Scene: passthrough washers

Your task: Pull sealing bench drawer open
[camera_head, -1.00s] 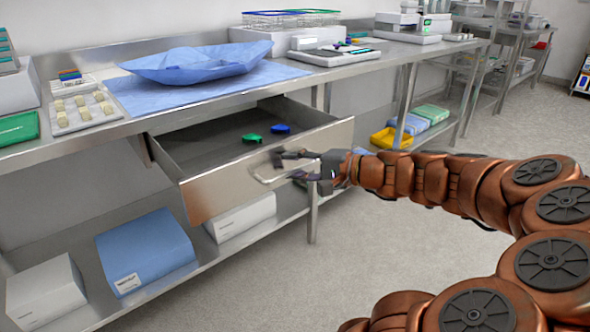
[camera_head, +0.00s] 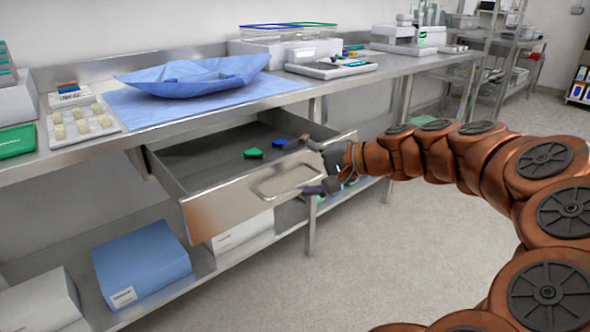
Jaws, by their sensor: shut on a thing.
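The sealing bench drawer (camera_head: 225,208) is pulled out under the steel bench top (camera_head: 212,110), its inside visible. A green item (camera_head: 253,153) and a blue item (camera_head: 280,143) lie in it. The drawer's front carries a wide recessed-looking handle (camera_head: 275,184). My gripper (camera_head: 309,167) is at the right end of this handle, shut on it, with one finger above and one below. The exact contact between fingers and handle is too small to make out.
A blue wrapped bundle (camera_head: 190,82) lies on a blue sheet on the bench top. A blue box (camera_head: 142,265) and white boxes stand on the lower shelf. A bench leg (camera_head: 310,222) stands below the drawer's right side. The floor (camera_head: 370,265) in front is clear.

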